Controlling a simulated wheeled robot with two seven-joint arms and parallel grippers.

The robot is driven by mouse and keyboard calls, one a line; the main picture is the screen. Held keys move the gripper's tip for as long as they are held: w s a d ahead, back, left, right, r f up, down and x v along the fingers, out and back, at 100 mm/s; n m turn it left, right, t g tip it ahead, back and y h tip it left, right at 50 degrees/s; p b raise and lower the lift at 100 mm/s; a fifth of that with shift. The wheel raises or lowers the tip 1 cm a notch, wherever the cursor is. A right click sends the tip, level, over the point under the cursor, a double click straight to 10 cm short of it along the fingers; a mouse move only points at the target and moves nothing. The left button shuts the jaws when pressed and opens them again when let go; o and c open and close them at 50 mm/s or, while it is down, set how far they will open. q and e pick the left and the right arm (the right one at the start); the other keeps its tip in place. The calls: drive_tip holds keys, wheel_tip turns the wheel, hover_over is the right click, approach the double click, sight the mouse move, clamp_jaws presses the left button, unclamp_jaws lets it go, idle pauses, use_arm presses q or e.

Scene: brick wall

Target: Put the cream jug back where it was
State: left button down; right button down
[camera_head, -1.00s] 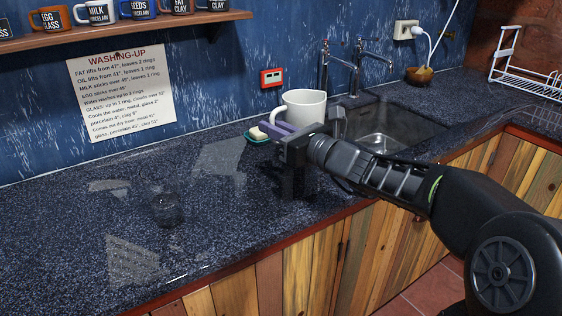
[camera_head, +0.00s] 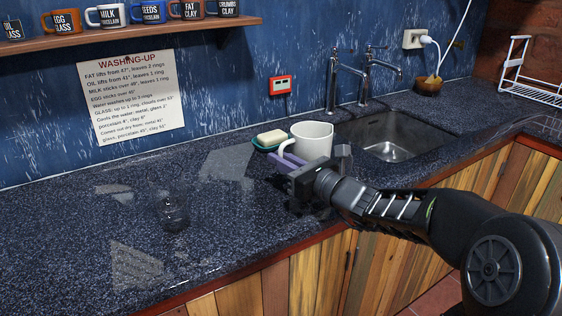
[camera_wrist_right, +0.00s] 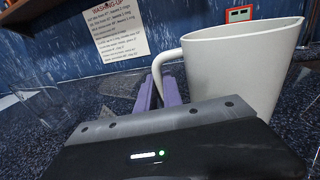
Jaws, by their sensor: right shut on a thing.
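The cream jug (camera_head: 312,138) is a plain off-white jug with a handle and a spout, upright at the counter left of the sink. In the right wrist view the jug (camera_wrist_right: 240,72) fills the right side, its handle at the purple fingers. My right gripper (camera_head: 285,163) is shut on the jug's handle. Its body hides the jug's lower part, so I cannot tell whether the base touches the counter. My left gripper is out of view.
A green dish (camera_head: 262,148) with pale soap (camera_head: 271,137) sits just behind the jug, left of the sink (camera_head: 398,135). A clear glass (camera_head: 174,214) stands on the counter to the left. Mugs line the shelf (camera_head: 150,28). The middle counter is largely clear.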

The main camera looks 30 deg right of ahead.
drive_tip(key=shift+f, duration=0.1)
drive_tip(key=c, duration=1.5)
unclamp_jaws()
drive_tip(key=shift+r, duration=0.2)
drive_tip(key=s, duration=0.4)
drive_tip(key=s+d, duration=0.1)
drive_tip(key=s, duration=0.3)
drive_tip(key=s+d+p, duration=0.1)
drive_tip(key=s, duration=0.3)
drive_tip(key=shift+w, duration=0.1)
